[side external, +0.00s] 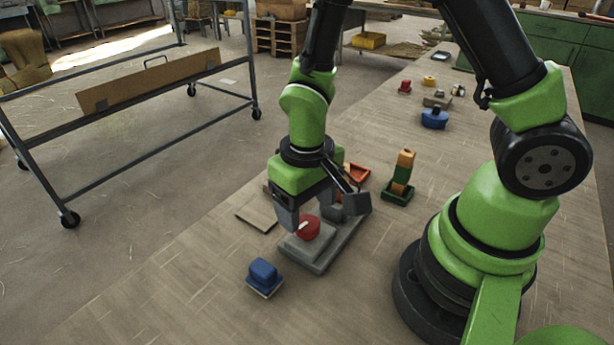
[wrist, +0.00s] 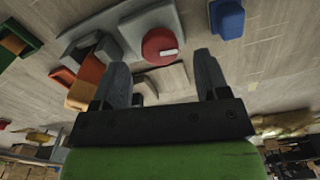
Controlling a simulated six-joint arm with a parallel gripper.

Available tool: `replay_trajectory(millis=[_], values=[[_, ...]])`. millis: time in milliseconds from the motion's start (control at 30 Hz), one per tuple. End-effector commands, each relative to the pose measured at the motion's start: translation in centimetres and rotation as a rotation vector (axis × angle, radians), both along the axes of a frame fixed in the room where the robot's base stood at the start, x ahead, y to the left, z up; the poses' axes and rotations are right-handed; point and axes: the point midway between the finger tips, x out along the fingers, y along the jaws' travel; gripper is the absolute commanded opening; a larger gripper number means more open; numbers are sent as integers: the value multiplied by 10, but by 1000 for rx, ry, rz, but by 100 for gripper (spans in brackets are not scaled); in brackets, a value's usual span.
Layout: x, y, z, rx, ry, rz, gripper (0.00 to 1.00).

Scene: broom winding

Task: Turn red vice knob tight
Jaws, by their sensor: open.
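The red vice knob (side external: 307,228) is a round disc with a white mark, on the stepped grey vice (side external: 318,262). In the wrist view the knob (wrist: 161,45) lies ahead of the fingertips, between their lines, on the grey vice body (wrist: 115,22). My gripper (side external: 318,212) is over the vice in the side view, its two dark fingers spread. It is also open and empty in the wrist view (wrist: 160,62). The fingers appear apart from the knob. The lower jaw parts of the vice are partly hidden by my gripper in the side view.
A blue block (side external: 263,273) sits on the bench near the vice. A flat tan board (side external: 257,216) lies left of it. The bench front is mostly clear.

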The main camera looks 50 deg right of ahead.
Motion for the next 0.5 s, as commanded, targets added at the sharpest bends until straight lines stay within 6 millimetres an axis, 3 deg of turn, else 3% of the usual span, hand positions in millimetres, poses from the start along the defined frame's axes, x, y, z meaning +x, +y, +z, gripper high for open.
replay_trajectory(millis=[300,500], values=[[1,0,54,2,-7,-1,68],[0,0,67,0,-3,0,68]])
